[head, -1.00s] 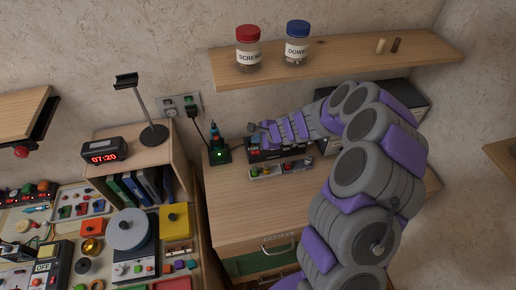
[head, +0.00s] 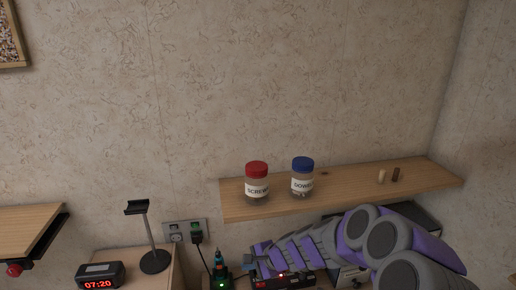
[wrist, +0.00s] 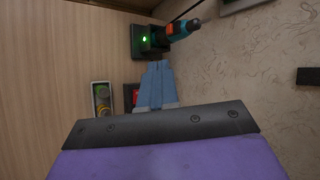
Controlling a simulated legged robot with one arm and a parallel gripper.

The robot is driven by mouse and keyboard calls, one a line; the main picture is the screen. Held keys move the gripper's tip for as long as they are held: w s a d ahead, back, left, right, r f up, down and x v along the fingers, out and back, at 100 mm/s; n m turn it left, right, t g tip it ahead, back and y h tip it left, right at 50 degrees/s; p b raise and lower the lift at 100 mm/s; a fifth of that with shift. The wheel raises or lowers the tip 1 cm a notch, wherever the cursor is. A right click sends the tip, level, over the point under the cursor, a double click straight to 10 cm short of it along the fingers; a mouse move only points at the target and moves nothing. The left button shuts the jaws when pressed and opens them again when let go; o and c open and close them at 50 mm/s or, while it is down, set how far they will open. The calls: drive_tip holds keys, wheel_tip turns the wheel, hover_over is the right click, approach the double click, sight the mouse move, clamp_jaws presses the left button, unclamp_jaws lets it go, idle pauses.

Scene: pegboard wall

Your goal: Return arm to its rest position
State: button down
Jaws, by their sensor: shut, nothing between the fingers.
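My gripper is at the lower middle of the head view (head: 251,257), at the end of my purple and grey arm, which reaches in from the lower right. It is below the wall shelf and near a small tool on a charging base. In the wrist view my gripper's pale blue fingers (wrist: 158,68) are together, with nothing seen between them. They point toward the charging base (wrist: 147,40) with its green light and stay apart from it as far as I can tell.
The wooden wall shelf (head: 340,192) holds a red-lidded jar (head: 257,183), a blue-lidded jar (head: 302,178) and two small dowels. A black stand (head: 150,235) and a clock (head: 100,275) are at lower left. A dark box device (head: 283,281) lies under my arm.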

drive_tip(key=s+r+n+g, duration=0.2)
drive_tip(key=s+r+n, duration=0.2)
drive_tip(key=s, duration=0.4)
drive_tip(key=s+r+n+g, duration=0.1)
drive_tip(key=s+r+n, duration=0.2)
drive_tip(key=s+r, duration=0.35)
drive_tip(key=s+d+n+g+h, duration=0.1)
drive_tip(key=s+d+h, duration=0.1)
drive_tip(key=s+d, duration=0.3)
drive_tip(key=s+d+n+g+h, duration=0.1)
drive_tip(key=s+d, duration=0.5)
drive_tip(key=s, duration=0.6)
drive_tip(key=s+d+n+g+h+b, duration=0.1)
drive_tip(key=s+d+h, duration=0.3)
drive_tip(key=s, duration=0.4)
drive_tip(key=shift+s+d+f+n+h, duration=0.3)
drive_tip(key=shift+d+n+h, duration=0.1)
drive_tip(key=shift+d+n, duration=0.5)
